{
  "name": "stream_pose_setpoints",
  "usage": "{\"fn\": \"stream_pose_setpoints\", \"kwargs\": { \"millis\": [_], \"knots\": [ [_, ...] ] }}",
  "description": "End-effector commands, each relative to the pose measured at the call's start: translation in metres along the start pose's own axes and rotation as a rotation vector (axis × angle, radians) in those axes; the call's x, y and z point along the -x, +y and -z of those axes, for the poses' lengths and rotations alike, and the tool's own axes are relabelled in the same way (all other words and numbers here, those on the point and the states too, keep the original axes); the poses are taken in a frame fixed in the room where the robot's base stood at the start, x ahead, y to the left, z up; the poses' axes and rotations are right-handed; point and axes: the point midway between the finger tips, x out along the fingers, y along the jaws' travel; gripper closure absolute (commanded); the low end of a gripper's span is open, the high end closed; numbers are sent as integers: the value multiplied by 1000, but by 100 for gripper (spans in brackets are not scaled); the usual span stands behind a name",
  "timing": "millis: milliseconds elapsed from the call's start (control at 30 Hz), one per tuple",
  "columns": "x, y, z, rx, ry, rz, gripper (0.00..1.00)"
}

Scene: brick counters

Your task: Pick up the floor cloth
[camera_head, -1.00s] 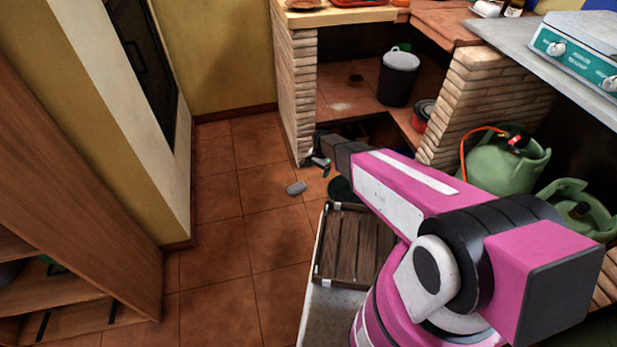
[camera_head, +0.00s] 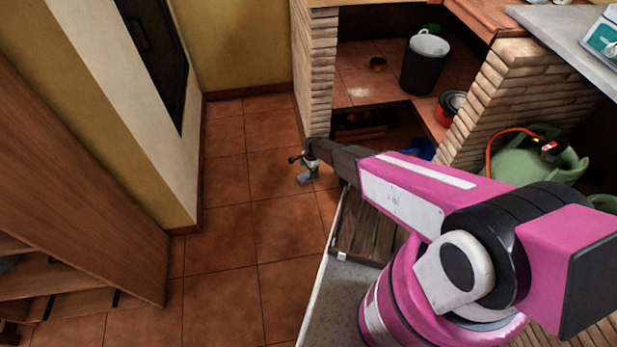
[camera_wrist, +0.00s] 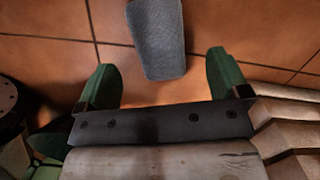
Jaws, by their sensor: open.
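The floor cloth is a grey-blue folded piece (camera_wrist: 158,38) lying on the terracotta tiles. In the wrist view it is at top centre, its near end just ahead of the gap between my fingers, and its top is cut off by the frame. In the head view the cloth (camera_head: 307,178) is a small grey patch right beside my gripper (camera_head: 308,160), partly hidden by it. In the wrist view my gripper (camera_wrist: 163,78) is open, with two green fingers apart and nothing between them.
A brick pillar (camera_head: 316,75) stands just behind the gripper. A wooden crate (camera_head: 361,228) rests beside my arm's base. A black bucket (camera_head: 424,70), a red pot (camera_head: 449,108) and a green gas cylinder (camera_head: 535,160) are to the right. Floor to the left is clear.

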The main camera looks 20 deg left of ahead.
Motion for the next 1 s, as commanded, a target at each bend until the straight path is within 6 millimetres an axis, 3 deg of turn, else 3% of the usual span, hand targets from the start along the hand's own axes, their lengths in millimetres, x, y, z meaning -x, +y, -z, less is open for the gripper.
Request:
{"fn": "stream_pose_setpoints", "kwargs": {
  "millis": [167, 467, 700, 733, 900, 1000],
  "knots": [
    [-12, 0, 2, 0, 0, 0, 6],
    [-51, 1, 7, 1, 0, 0, 6],
    [-53, 2, 6, 1, 0, 1, 6],
    [-53, 2, 6, 1, 0, 1, 10],
    [-53, 2, 6, 1, 0, 0, 60],
    [-53, 2, 6, 1, 0, 0, 60]
  ]
}}
